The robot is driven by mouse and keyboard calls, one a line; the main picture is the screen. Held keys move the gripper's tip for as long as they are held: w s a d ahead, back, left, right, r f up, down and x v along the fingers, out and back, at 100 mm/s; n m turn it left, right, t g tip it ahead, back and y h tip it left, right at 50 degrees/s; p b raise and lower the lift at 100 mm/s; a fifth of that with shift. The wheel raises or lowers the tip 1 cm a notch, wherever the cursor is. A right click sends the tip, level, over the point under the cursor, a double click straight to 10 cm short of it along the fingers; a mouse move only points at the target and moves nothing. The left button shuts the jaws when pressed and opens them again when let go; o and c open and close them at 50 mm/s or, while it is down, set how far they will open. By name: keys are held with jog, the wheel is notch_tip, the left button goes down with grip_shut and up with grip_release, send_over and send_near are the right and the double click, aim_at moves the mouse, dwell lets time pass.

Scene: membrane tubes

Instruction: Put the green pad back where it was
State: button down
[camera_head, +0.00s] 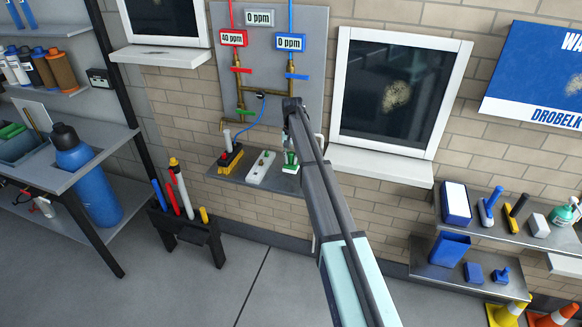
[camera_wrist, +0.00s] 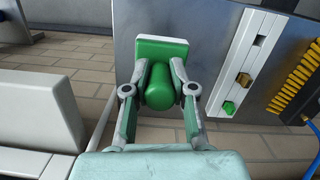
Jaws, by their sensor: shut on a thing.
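The green pad (camera_wrist: 163,50) has a green body with a pale edge and a rounded green handle (camera_wrist: 161,86). My gripper (camera_wrist: 161,92) is shut on that handle, one finger on each side. In the head view the pad (camera_head: 290,158) is at the right end of the small grey wall shelf (camera_head: 284,183), under my gripper (camera_head: 290,145). The shelf surface also shows behind the pad in the wrist view (camera_wrist: 205,40). I cannot tell whether the pad touches the shelf or hangs just above it.
A white plate with coloured buttons (camera_head: 261,168) lies on the shelf left of the pad, and a yellow and black block (camera_head: 230,160) is farther left. A blue cable (camera_head: 250,133) hangs above. A white window sill (camera_head: 380,165) juts out close on the right.

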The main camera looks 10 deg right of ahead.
aim_at(291, 169)
jog(key=shift+f+p, duration=0.75)
jog(key=shift+f, duration=2.25)
jog(key=shift+f, duration=0.2)
jog(key=c, duration=1)
grip_release()
jog(key=shift+o, duration=0.2)
jog(key=shift+r, duration=0.15)
jog(key=r+b, duration=0.1)
jog(key=r, duration=0.3)
jog(key=w+r+b, duration=0.1)
jog(key=r+b, duration=0.1)
jog(key=r, duration=0.2)
jog(key=r+b, duration=0.1)
jog(key=r, duration=0.3)
jog(key=shift+w+d, duration=0.15)
jog(key=shift+d, duration=0.1)
